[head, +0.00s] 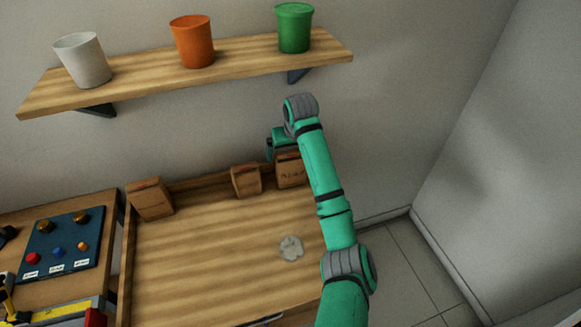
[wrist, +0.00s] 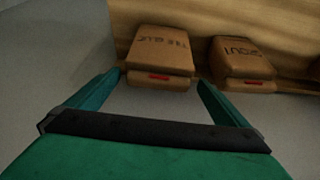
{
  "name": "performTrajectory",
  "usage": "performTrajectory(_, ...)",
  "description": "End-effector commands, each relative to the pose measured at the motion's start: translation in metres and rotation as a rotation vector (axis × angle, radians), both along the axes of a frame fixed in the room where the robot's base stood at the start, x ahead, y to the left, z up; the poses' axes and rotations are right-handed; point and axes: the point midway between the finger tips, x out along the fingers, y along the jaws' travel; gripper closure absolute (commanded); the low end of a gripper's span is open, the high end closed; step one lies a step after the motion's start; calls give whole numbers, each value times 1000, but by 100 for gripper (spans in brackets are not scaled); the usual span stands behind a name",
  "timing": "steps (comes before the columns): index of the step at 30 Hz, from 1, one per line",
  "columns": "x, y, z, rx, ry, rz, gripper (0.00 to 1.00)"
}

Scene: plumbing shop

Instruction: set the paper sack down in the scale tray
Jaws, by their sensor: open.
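A brown paper sack (head: 291,175) with dark lettering stands at the back right of the wooden bench, partly behind my arm. In the wrist view this sack (wrist: 160,48) lies ahead between the fingertips, with a red mark on its near face. My gripper (wrist: 160,80) is open and empty, its two teal fingers spread to either side of the sack. In the head view my gripper (head: 272,148) is just above and beside the sack, partly hidden by my wrist.
Two similar brown sacks stand along the bench's back edge, one in the middle (head: 246,181) and one at left (head: 150,199). A shelf (head: 230,60) above holds white, orange and green buckets. A control panel (head: 62,246) is at left.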

Motion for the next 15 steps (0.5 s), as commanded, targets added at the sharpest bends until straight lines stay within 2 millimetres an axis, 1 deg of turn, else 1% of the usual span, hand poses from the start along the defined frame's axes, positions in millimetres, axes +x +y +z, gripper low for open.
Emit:
performTrajectory(2, 3, 1, -8, -1, 2, 0, 0)
performTrajectory(8, 7, 1, -19, -1, 2, 0, 0)
performTrajectory(15, 20, 2, -49, -1, 2, 0, 0)
